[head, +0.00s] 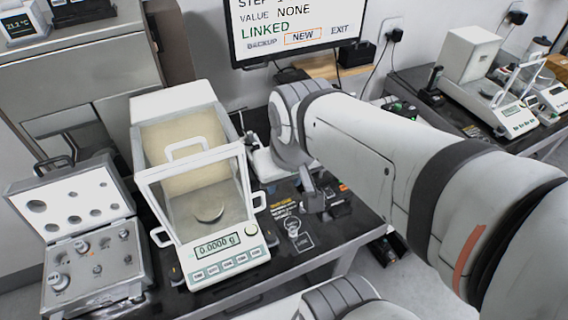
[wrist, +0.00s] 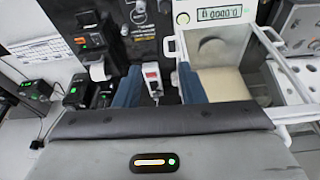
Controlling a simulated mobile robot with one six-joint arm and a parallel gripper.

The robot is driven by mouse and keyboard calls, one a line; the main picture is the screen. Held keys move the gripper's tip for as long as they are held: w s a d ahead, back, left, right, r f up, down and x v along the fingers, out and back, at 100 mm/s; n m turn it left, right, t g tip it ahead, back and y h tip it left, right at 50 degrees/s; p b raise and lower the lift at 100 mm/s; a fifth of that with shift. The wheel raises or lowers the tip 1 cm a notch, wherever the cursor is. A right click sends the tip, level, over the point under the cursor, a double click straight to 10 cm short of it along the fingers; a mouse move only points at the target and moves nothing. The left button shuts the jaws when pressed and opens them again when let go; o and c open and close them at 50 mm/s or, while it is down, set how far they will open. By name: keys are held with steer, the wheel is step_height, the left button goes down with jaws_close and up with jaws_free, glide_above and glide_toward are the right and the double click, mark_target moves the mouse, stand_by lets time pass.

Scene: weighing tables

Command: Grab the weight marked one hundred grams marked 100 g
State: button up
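An open grey weight case (head: 141,262) stands on the table at the left in the head view, its foam lid raised. Several metal weights sit in its slots; larger ones are a front-left weight (head: 57,281) and one behind it (head: 82,246). Their markings are too small to read, so I cannot tell which is the 100 g one. Part of the case shows at the right edge of the wrist view (wrist: 291,22). My gripper (wrist: 160,90) has its two blue fingers apart with nothing held between them. It is over the table, away from the case, across the balance.
A balance (head: 228,262) with a glass draft shield reads 0.0000 g beside the case; its pan (head: 209,210) looks empty. A monitor (head: 300,28) stands behind. A small red-and-white device (wrist: 152,78) lies beyond my fingers. Another balance (head: 510,115) is at the right.

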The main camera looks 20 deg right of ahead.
steer(key=shift+s+a+r, duration=0.1)
steer(key=shift+s+a, duration=0.05)
steer(key=shift+o, duration=1)
steer(key=shift+w, duration=0.4)
steer(key=w+d+f+n+g, duration=0.1)
steer(key=w+d+f, duration=0.3)
steer(key=f, duration=0.3)
steer(key=w+d+f+n+g, duration=0.1)
steer(key=w+d+f, duration=0.3)
steer(key=f, duration=0.4)
steer(key=w+d+f+n+g, duration=0.1)
steer(key=w+d+f, duration=0.3)
steer(key=f, duration=0.4)
steer(key=shift+w+f, duration=0.25)
steer(key=shift+w, duration=0.3)
steer(key=shift+f+p, duration=1.2)
steer(key=shift+f, duration=2.85)
